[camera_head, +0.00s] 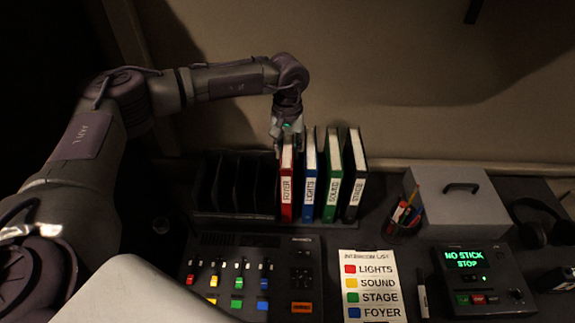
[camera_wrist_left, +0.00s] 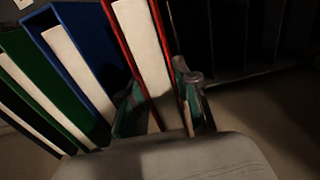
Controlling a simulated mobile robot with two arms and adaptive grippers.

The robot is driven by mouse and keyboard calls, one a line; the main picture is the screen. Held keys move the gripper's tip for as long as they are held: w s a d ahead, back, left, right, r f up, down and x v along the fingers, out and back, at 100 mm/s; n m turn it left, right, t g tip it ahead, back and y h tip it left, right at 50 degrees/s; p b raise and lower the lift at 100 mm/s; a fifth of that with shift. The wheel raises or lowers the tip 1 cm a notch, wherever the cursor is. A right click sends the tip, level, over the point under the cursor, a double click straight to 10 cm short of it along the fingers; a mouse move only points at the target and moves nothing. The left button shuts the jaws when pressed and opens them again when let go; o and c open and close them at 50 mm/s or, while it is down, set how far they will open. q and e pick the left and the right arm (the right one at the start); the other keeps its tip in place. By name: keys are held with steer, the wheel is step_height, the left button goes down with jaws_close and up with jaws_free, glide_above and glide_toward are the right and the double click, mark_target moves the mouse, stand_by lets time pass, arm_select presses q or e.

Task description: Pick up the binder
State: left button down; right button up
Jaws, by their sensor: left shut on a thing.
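A red binder (camera_head: 286,190) labelled FOYER stands upright at the left end of a row of binders. Next to it are a blue binder (camera_head: 308,185) labelled LIGHTS, a green binder (camera_head: 332,180) labelled SOUND and a black binder (camera_head: 355,180) labelled STAGE. My left gripper (camera_head: 287,143) comes down from above and is shut on the top of the red binder. In the left wrist view the red binder (camera_wrist_left: 148,55) passes between the fingers (camera_wrist_left: 163,105), with the blue binder (camera_wrist_left: 70,60) close beside one finger. My right gripper is not in view.
An empty black rack (camera_head: 235,217) with dividers stands left of the binders. In front are a mixing panel (camera_head: 225,247) and a list card (camera_head: 350,310). A pen cup (camera_head: 400,230), a grey box (camera_head: 465,205), a lit display unit (camera_head: 490,285) and headphones (camera_head: 535,235) are to the right.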

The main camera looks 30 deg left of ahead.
arm_select(q)
steer(key=shift+r, duration=0.1)
steer(key=shift+r, duration=0.6)
step_height(320, 180, up, 16)
steer(key=b, duration=0.4)
steer(key=s+a+f+p, duration=0.1)
steer(key=a+f+p, duration=0.1)
steer(key=f+p, duration=0.5)
steer(key=s+a+f+p, duration=0.1)
steer(key=a+f+p, duration=0.2)
steer(key=f+p, duration=0.3)
steer(key=shift+s+f+p, duration=0.4)
steer(key=shift+f, duration=1.5)
steer(key=shift+b, duration=0.65)
stand_by(0.5)
